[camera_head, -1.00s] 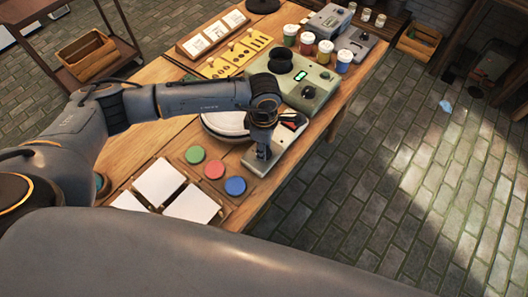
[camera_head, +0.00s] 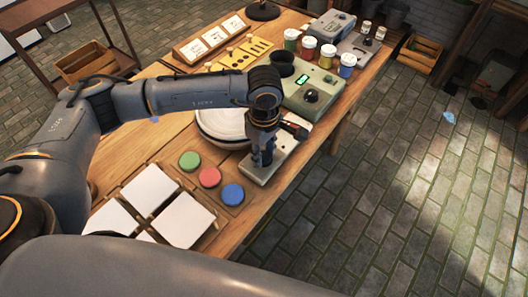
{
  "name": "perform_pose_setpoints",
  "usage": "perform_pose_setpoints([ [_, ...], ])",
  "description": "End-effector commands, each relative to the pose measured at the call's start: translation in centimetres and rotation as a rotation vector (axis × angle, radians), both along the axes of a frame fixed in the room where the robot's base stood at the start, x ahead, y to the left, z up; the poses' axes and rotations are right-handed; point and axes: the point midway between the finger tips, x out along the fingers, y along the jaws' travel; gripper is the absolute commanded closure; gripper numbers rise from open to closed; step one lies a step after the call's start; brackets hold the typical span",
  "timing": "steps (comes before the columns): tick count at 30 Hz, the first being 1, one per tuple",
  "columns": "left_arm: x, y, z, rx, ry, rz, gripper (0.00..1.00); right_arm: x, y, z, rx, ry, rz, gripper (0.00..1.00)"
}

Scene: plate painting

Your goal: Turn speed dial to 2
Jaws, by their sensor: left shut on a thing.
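A pale control base (camera_head: 287,156) sticks out from the round white wheel (camera_head: 222,122) near the table's right edge. My left gripper (camera_head: 263,158) reaches down onto the front end of this base, fingers pointing down. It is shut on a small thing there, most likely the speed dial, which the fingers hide. The dial's marks and setting cannot be read. A red and black part (camera_head: 295,130) shows on the base behind the gripper. My right gripper is not in view.
Green, red and blue round pots (camera_head: 209,177) and white tiles (camera_head: 152,190) lie left of the base. A green box (camera_head: 325,93) with a black knob stands behind it, with several paint jars (camera_head: 308,47) beyond. Open floor lies to the right.

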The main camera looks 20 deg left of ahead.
Motion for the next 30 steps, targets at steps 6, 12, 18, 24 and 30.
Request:
perform_pose_setpoints([
  [6,0.0,0.0,0.0,0.000,0.001,0.000,0.98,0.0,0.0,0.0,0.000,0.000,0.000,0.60],
  [12,0.0,0.0,0.0,0.000,0.001,0.001,0.44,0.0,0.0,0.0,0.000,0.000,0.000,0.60],
  [18,0.0,0.0,0.0,0.000,0.001,0.001,0.44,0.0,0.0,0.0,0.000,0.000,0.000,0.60],
  [24,0.1,0.0,1.0,-0.001,-0.002,0.002,0.44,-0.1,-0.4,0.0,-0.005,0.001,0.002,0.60],
  [30,0.1,0.0,4.8,-0.002,-0.005,0.001,0.44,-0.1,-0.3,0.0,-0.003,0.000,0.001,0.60],
])
